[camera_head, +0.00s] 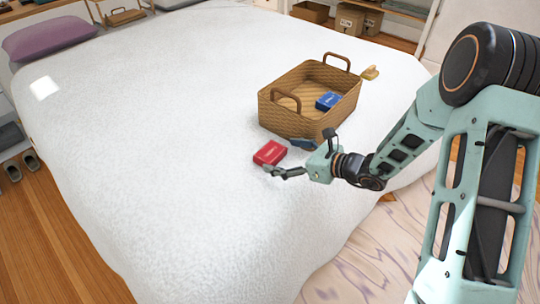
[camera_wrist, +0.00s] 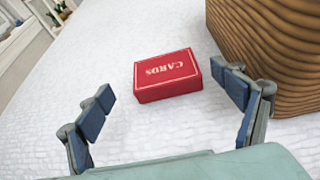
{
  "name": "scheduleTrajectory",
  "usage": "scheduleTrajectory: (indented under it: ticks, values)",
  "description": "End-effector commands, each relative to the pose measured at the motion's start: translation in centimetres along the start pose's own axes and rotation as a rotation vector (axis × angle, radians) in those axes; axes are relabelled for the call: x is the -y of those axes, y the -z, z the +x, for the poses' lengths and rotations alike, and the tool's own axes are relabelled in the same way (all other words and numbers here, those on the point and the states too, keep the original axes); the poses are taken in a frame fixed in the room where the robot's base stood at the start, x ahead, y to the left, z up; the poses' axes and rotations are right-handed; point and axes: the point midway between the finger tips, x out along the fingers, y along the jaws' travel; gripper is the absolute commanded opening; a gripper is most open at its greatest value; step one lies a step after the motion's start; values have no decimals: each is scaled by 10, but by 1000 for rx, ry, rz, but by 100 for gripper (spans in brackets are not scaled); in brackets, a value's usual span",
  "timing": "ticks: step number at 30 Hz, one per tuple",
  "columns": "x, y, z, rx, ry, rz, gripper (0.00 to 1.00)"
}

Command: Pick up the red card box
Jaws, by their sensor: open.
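The red card box (camera_head: 270,153) lies flat on the white bed, in front of the wicker basket. In the wrist view the red card box (camera_wrist: 167,75) shows its lettered top, ahead of and between my two fingers. My gripper (camera_head: 283,158) is low over the bed beside the box, its fingers spread. In the wrist view my gripper (camera_wrist: 168,97) is open and empty, with the box a little beyond the fingertips. No contact with the box shows.
The wicker basket (camera_head: 290,116) stands just behind the box and close to my right finger in the wrist view (camera_wrist: 262,40). A blue box (camera_head: 328,101) lies inside it. A small yellow item (camera_head: 370,73) is behind the basket. The bed (camera_head: 150,130) is clear to the left.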

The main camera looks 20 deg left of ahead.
Motion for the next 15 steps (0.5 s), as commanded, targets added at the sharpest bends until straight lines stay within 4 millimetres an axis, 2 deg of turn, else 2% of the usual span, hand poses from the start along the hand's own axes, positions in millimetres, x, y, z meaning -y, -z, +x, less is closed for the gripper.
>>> scheduleTrajectory:
  ticks: [9,15]
  values:
    - [4,5,41,0,-3,-3,87]
    - [5,4,54,-1,-1,-3,87]
